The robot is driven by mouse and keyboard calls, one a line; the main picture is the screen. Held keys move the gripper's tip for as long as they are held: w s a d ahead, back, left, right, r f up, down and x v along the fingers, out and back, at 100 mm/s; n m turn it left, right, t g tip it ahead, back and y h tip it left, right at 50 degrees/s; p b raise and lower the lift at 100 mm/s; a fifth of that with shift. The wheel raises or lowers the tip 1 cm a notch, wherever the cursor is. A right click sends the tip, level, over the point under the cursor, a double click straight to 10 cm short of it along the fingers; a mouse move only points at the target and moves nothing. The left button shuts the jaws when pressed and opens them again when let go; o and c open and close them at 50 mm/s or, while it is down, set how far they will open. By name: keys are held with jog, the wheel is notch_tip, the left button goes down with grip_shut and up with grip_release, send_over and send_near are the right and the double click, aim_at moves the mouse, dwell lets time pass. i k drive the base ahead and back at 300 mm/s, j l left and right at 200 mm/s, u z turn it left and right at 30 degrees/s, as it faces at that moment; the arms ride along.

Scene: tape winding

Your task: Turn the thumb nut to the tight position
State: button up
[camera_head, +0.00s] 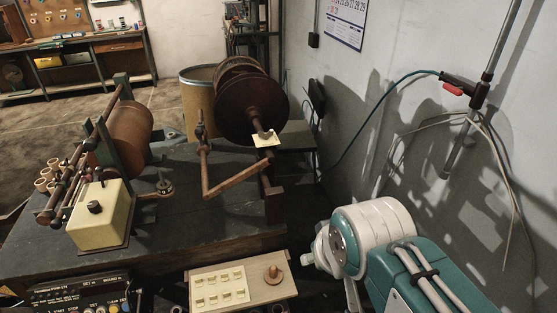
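A small round disc fitting with a short upright screw, which looks like the thumb nut (164,186), sits right of the cream box on the winding machine. It is too small to tell how tight it is. My white and teal arm is folded at the lower right. A pale part at its left end looks like my gripper (322,252). It is partly hidden by the arm, and its fingers cannot be made out. It is well apart from the disc fitting.
The machine stands on a dark bench (215,235) with a brown roll (130,135), a large dark reel (250,106) and a bent bar (235,180). A wooden board (231,300) with a peg (273,274) lies in front. A control panel (80,297) sits front left; a wall is close right.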

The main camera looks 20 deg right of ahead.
aim_at(270, 132)
jog(key=i+l+u, duration=0.35)
jog(key=l+u, duration=0.4)
jog(key=i+j, duration=0.05)
